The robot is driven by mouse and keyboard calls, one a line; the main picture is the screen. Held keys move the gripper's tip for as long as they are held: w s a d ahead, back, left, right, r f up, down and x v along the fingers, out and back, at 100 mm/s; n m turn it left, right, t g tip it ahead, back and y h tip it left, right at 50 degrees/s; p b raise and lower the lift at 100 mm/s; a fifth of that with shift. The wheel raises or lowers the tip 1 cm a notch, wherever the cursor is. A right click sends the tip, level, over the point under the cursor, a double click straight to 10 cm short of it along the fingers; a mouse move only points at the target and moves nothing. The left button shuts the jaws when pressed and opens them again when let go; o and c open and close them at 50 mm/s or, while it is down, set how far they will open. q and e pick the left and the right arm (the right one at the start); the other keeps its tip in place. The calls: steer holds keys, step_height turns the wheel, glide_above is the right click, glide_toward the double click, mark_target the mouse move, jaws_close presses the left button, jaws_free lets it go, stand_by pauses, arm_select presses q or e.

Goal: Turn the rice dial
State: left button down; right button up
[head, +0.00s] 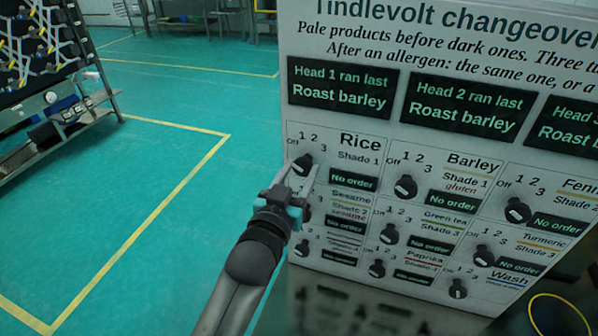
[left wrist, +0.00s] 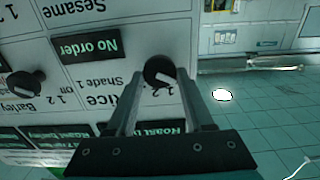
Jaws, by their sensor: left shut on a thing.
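The rice dial (head: 303,163) is a round black knob at the upper left of the panel's dial grid, with Off, 1, 2 and 3 printed around it. In the left wrist view the dial (left wrist: 159,71) sits between the fingertips. My left gripper (head: 297,180) has come from below left and is shut on the dial. Its fingers partly cover the knob, and I cannot read its pointer setting for certain. The rice display (head: 353,180) reads "No order". My right gripper is not in view.
The white changeover panel (head: 335,65) carries several other dials, including barley (head: 405,187) to the right and the sesame dial (head: 304,213) close below, partly behind my gripper. A metal rack (head: 50,100) stands at the far left. Green floor with yellow lines lies open left of the panel.

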arm_select(q)
steer(key=shift+m, duration=0.4)
steer(key=m+p, duration=0.2)
steer(key=shift+d+m, duration=0.1)
steer(key=shift+m, duration=0.2)
steer(key=shift+m+p, duration=0.55)
steer(key=shift+m, duration=1.65)
steer(key=shift+c, duration=1.5)
jaws_free()
steer(key=shift+s, duration=0.1)
steer(key=b+v, duration=0.1)
steer(key=v, duration=1.4)
steer(key=shift+b, duration=0.35)
